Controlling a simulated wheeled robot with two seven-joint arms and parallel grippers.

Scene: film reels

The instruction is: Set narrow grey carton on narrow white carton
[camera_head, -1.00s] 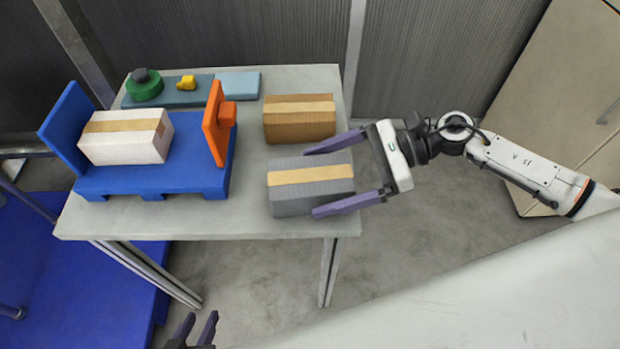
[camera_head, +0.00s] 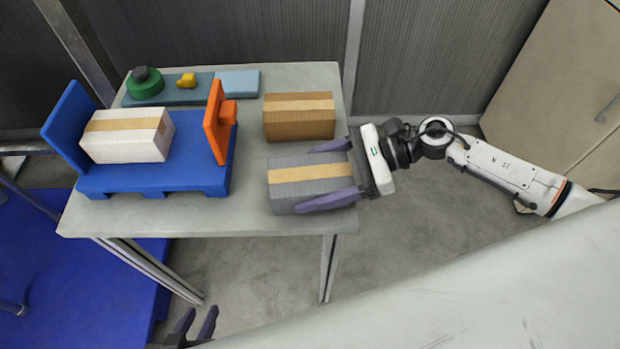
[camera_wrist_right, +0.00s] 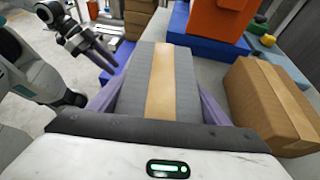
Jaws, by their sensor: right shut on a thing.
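The grey carton (camera_head: 290,180) with a tan tape strip lies on the table near its front right edge. My right gripper (camera_head: 322,175) is shut on it, with one purple finger along each long side. In the right wrist view the grey carton (camera_wrist_right: 160,85) lies between the two fingers (camera_wrist_right: 160,95). The white carton (camera_head: 127,145), also with a tape strip, lies on the blue pallet-like stand (camera_head: 150,181) at the left of the table. My left gripper (camera_head: 197,326) is at the bottom edge of the head view, its fingers apart and nothing between them.
A brown carton (camera_head: 299,127) lies just behind the grey one. An orange upright plate (camera_head: 214,124) stands at the stand's right end, between the two cartons. A green round object (camera_head: 145,87) and a yellow piece (camera_head: 187,81) sit at the back of the table (camera_head: 180,221).

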